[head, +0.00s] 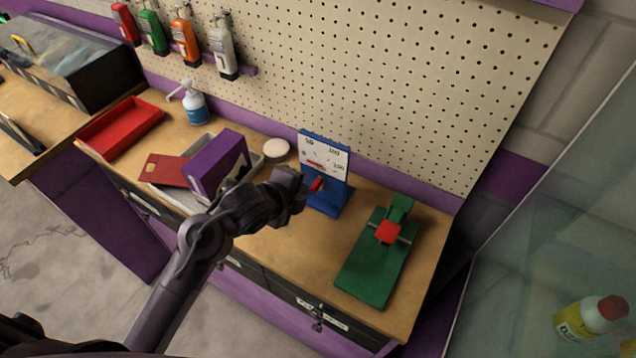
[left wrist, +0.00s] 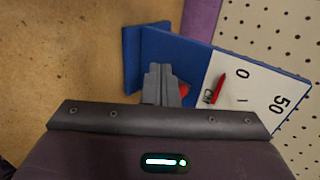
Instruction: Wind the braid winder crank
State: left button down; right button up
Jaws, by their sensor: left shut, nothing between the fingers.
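A blue upright stand (head: 327,197) with a white numbered dial face (head: 325,156) and a red pointer stands at the bench's back. A small red knob (head: 317,184) sticks out low on its front. My left gripper (head: 298,185) is just left of this knob. In the left wrist view the closed fingers (left wrist: 161,83) are in front of the blue stand (left wrist: 178,52), and part of the red knob (left wrist: 184,90) shows beside them. The fingers are shut and empty; whether they touch the knob cannot be told. A green base (head: 375,268) with a red block (head: 388,231) on a metal rod stands right of it. My right gripper is out of view.
A purple box (head: 218,165), a red card (head: 165,170) and a grey tray lie left of the gripper. A white round piece (head: 276,148), a red tray (head: 122,128) and a pump bottle (head: 194,106) stand farther back. A pegboard (head: 400,90) rises behind the bench.

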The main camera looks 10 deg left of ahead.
aim_at(317, 189)
pick_arm(q)
jog(key=shift+w+d, duration=0.1)
jog(key=shift+w, duration=0.1)
jog(key=shift+w+d, duration=0.1)
jog(key=shift+w, duration=0.25)
jog(key=shift+d+r, duration=0.1)
jog(key=shift+r, duration=0.05)
dwell(0.4)
jog(key=shift+s+d+r, duration=0.15)
jog(key=shift+d+r, duration=0.1)
jog(key=shift+d, duration=0.1)
jog(key=shift+s+d+r, duration=0.15)
jog(key=shift+s+d, duration=0.05)
jog(key=shift+d, duration=0.3)
